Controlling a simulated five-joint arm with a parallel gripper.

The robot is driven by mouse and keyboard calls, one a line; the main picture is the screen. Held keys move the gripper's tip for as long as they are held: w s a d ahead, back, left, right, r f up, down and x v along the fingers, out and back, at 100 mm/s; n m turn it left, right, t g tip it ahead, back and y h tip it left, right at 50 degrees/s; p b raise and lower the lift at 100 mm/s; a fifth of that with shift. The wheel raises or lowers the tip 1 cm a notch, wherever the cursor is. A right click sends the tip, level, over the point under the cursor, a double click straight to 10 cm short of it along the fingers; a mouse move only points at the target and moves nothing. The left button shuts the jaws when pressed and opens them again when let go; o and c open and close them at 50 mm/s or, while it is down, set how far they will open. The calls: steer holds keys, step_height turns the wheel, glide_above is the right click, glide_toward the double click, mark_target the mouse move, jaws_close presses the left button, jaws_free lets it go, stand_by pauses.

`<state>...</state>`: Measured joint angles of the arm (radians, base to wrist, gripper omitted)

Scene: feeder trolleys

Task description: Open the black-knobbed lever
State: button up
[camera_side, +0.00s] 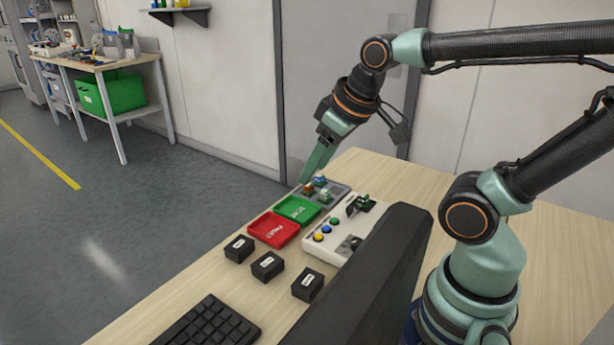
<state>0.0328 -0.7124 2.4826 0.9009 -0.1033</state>
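A white fixture box (329,253) stands on the wooden bench, with several coloured round buttons along its left side. A small dark part (351,244) is on its top near the black panel, perhaps the black-knobbed lever; it is too small to tell, and its position is unclear. A black clamp-like piece with a green board (361,205) stands at the box's far end. My gripper (308,176) points down above the bench's far edge, beyond and left of the box, near the grey tray. It appears apart from the box. Its finger gap is not clear from this side.
A green tray (281,212) and a red tray (256,237) lie left of the box; a grey tray (340,187) holds small parts. Several black labelled blocks (268,267) and a keyboard (212,322) are nearer. A large black panel (372,285) hides part of the box.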

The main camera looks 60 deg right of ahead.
steer(key=w+d+f+n+g, duration=0.1)
steer(key=d+f+n+g, duration=0.15)
steer(key=d+n, duration=0.45)
steer(key=n+g, duration=0.2)
steer(key=n, duration=0.3)
glide_toward(351, 208)
steer(key=shift+t+h, duration=0.25)
steer(key=shift+h, duration=0.05)
steer(key=f, duration=0.5)
steer(key=w+f, duration=0.1)
steer(key=f, duration=0.2)
steer(key=shift+d+f, duration=0.1)
steer(key=shift+f, duration=0.25)
jaws_close()
